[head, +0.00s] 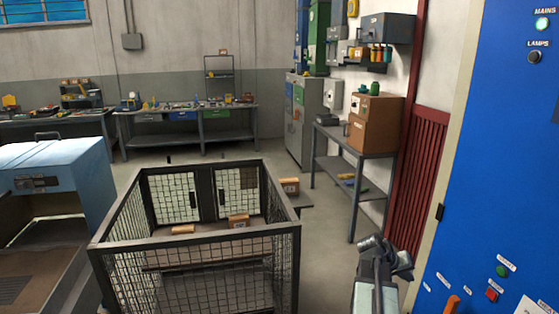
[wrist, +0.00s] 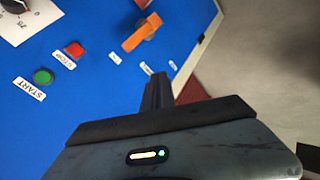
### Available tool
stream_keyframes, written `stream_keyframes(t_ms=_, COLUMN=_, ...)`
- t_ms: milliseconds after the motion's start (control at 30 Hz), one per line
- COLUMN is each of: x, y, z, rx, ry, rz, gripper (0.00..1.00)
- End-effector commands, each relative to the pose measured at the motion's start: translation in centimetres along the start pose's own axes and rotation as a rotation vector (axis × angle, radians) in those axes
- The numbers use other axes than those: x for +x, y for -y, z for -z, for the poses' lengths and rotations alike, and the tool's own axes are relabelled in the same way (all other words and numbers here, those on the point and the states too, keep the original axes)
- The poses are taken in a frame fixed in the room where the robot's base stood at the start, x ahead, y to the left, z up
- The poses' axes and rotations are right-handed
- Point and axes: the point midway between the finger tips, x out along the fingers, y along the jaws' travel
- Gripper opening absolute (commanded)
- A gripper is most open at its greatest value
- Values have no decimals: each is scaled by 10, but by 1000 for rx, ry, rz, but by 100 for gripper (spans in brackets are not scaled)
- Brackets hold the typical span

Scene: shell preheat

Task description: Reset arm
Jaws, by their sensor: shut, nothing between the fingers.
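My gripper (wrist: 157,90) is shut and empty in the wrist view, its dark fingers close together in front of the blue control panel (wrist: 100,110). I see no contact with the panel. My arm (head: 376,275) stands at the bottom right of the head view, left of the blue panel (head: 505,150). On the panel the wrist view shows a green START button (wrist: 42,77), a red STOP button (wrist: 74,49), an orange lever handle (wrist: 142,33) and part of a dial (wrist: 14,5).
A wire-mesh cage (head: 195,240) holding small boxes stands front centre. A light-blue machine (head: 55,180) is at left. A side table (head: 350,175) with brown boxes stands behind my arm, beside a dark red slatted panel (head: 417,180).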

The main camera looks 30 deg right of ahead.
Motion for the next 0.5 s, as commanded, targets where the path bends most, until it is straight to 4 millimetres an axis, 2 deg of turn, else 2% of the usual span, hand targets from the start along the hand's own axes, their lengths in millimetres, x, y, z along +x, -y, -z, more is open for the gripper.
stream_keyframes(t_ms=33, x=-26, y=39, z=13, rx=-45, ry=-40, rz=37, gripper=0)
stream_keyframes(t_ms=100, x=-60, y=90, z=23, rx=-97, ry=-80, rz=92, gripper=0)
stream_keyframes(t_ms=233, x=-128, y=184, z=22, rx=-196, ry=-130, rz=211, gripper=0)
stream_keyframes(t_ms=300, x=-165, y=232, z=11, rx=-253, ry=-144, rz=280, gripper=0)
stream_keyframes(t_ms=367, x=-198, y=271, z=-3, rx=-304, ry=-150, rz=341, gripper=0)
stream_keyframes(t_ms=400, x=-220, y=296, z=-16, rx=-340, ry=-151, rz=383, gripper=0)
stream_keyframes(t_ms=467, x=-253, y=331, z=-39, rx=-397, ry=-144, rz=447, gripper=0)
stream_keyframes(t_ms=500, x=-273, y=352, z=-56, rx=-435, ry=-134, rz=490, gripper=0)
